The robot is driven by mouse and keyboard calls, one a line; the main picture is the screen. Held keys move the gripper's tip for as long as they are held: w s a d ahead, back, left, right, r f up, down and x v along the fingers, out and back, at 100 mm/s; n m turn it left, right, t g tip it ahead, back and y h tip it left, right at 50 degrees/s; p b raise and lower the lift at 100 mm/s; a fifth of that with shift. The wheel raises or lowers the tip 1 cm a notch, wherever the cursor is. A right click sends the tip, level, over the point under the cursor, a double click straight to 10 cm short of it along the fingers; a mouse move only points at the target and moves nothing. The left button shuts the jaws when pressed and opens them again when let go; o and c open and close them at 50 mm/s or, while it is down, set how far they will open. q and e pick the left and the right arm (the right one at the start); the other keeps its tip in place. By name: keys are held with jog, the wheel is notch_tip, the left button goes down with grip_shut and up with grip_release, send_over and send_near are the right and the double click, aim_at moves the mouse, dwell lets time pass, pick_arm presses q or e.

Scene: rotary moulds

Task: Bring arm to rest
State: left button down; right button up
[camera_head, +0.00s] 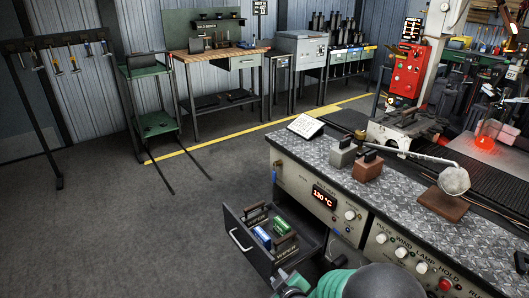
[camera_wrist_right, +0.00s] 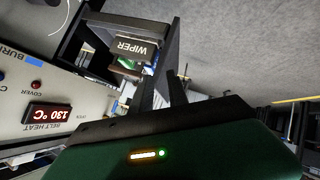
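My right arm comes in at the bottom of the head view. Its gripper (camera_head: 288,284) is low, near the front of an open drawer (camera_head: 238,240). In the right wrist view the two dark fingers of my right gripper (camera_wrist_right: 163,92) stand a little apart, with no object seen held between them. The drawer, with a block labelled WIPER (camera_wrist_right: 130,48), lies beyond the fingertips. My left arm and gripper are not in view.
The drawer holds blue (camera_head: 262,237) and green (camera_head: 281,227) items and dark-handled blocks. Above it is a metal-topped bench (camera_head: 400,190) with grey (camera_head: 342,154) and brown (camera_head: 368,166) blocks and a ladle (camera_head: 454,180). Open floor (camera_head: 120,230) lies left.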

jog(key=s+d+r+m+g+h, duration=0.15)
jog(key=s+d+m+g, duration=0.3)
jog(key=s+d, duration=0.45)
jog(key=s+d+r+m+g+h, duration=0.1)
jog(key=s+d+r+m+g, duration=0.15)
jog(key=s+d+m, duration=0.6)
jog(key=s+r+n+p, duration=0.1)
jog(key=s+r+p, duration=0.1)
jog(key=r+p, duration=0.8)
jog(key=s+a+r+n+g+p, duration=0.1)
jog(key=s+r+n+p, duration=0.1)
jog(key=r+p, duration=0.9)
jog(key=shift+s+a+r+p, duration=0.25)
jog(key=shift+s+p, duration=0.1)
jog(key=shift+s, duration=0.2)
